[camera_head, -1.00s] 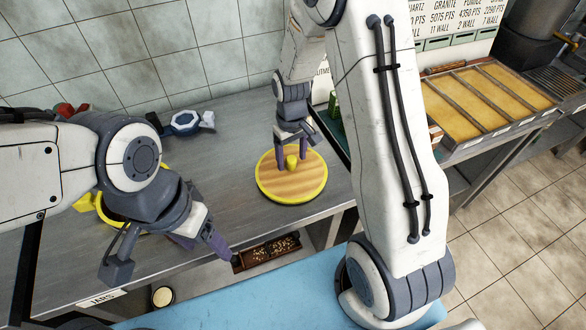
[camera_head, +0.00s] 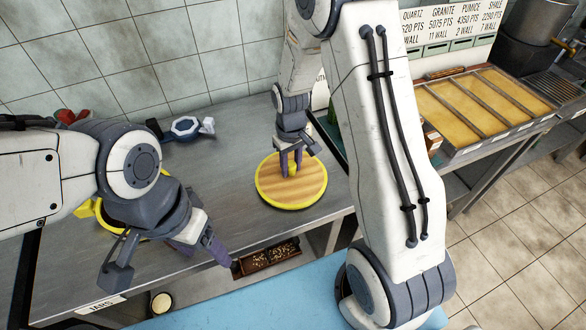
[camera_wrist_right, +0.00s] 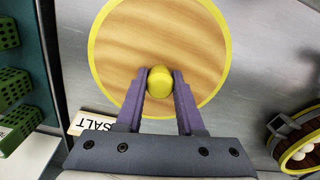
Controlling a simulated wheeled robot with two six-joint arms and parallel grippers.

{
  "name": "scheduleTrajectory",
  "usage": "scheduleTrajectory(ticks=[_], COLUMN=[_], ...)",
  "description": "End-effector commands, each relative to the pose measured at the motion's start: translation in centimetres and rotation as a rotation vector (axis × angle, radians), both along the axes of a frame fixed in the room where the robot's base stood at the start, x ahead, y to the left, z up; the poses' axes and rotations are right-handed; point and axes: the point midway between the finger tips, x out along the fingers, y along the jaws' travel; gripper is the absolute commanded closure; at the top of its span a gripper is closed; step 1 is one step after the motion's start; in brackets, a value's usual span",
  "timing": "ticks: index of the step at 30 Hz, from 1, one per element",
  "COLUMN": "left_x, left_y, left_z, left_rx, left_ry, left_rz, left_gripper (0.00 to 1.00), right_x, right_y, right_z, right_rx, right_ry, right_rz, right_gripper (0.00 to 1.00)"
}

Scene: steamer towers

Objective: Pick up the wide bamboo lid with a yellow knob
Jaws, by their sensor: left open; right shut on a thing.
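The wide bamboo lid (camera_head: 310,181) is a round wooden disc with a yellow rim and a yellow knob in its middle. It lies over the grey metal counter; whether it touches the counter I cannot tell. My right gripper (camera_head: 291,168) is above the lid, pointing down, with its fingers shut on the yellow knob. In the right wrist view the purple fingers hold the knob (camera_wrist_right: 160,82) from both sides, and the lid (camera_wrist_right: 190,45) fills the top middle. My left gripper (camera_head: 180,262) is open and empty over the front left of the counter.
A yellow ring-shaped thing (camera_head: 88,209) is partly hidden behind my left arm. A blue and white object (camera_head: 187,127) lies by the wall. In the right wrist view a SALT label (camera_wrist_right: 93,124), green blocks (camera_wrist_right: 10,85) and a wooden container (camera_wrist_right: 300,135) surround the lid.

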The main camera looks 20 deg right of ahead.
Motion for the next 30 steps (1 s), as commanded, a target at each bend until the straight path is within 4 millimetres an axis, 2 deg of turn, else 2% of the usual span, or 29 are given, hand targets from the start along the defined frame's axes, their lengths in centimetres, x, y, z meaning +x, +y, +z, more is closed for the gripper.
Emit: scheduleTrajectory(ticks=[5, 9, 21, 30], left_x=[0.0, 0.0, 0.0, 0.0], left_y=[0.0, 0.0, 0.0, 0.0], left_z=[-0.4, -0.9, -2.2, -2.4], left_rx=[0.0, 0.0, 0.0, 0.0], left_ry=[0.0, 0.0, 0.0, 0.0], left_rz=[0.0, 0.0, 0.0, 0.0], left_gripper=[0.31, 0.31, 0.31, 0.31], right_x=[0.2, 0.1, -6.5, -8.5], right_y=[0.0, -0.1, -6.1, -7.8], right_z=[1.6, 4.1, 9.1, 10.7], right_rx=[0.0, 0.0, -0.001, -0.001], right_ry=[-0.006, -0.008, -0.005, -0.002], right_rz=[0.0, -0.001, -0.005, -0.002], right_gripper=[1.0, 1.0, 1.0, 1.0])
